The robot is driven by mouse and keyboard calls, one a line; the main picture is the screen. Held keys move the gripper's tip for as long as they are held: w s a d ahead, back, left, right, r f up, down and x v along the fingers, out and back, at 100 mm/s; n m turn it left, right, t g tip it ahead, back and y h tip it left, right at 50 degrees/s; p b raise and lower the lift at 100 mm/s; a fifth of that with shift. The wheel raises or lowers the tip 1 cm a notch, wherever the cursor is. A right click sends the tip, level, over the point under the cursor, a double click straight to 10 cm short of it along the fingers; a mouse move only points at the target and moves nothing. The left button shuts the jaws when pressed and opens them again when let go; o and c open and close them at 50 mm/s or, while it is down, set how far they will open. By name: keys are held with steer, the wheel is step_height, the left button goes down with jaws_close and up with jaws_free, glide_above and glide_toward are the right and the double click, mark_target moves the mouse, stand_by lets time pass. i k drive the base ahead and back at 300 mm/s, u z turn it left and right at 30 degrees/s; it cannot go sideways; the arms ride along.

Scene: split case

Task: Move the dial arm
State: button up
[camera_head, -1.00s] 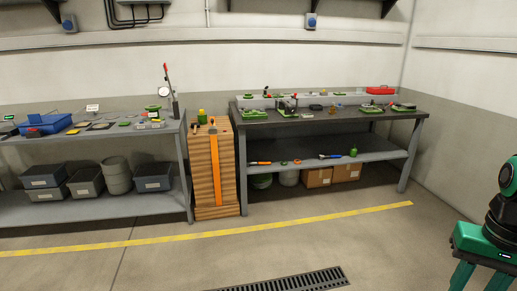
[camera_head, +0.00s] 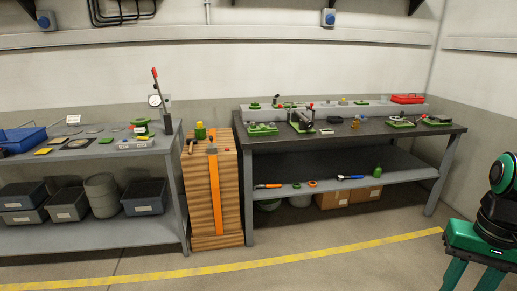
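A round white dial (camera_head: 154,100) sits on an upright grey stand (camera_head: 167,115) at the right end of the left bench. A thin lever with a red tip (camera_head: 155,73) rises above the dial and leans slightly left. The parts are small, so I cannot tell exactly how the dial's arm is joined or set.
The left bench (camera_head: 85,160) carries a blue tray (camera_head: 22,139) and small parts. A wooden block stack (camera_head: 225,195) with an orange strap stands between it and the dark-topped right bench (camera_head: 270,135). The floor before the yellow line (camera_head: 300,251) looks clear.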

mark_target(308, 107)
steer(key=z, duration=0.05)
steer(key=i, duration=2.35)
steer(key=z, duration=0.3)
steer(key=i, duration=1.15)
steer(key=z, duration=0.05)
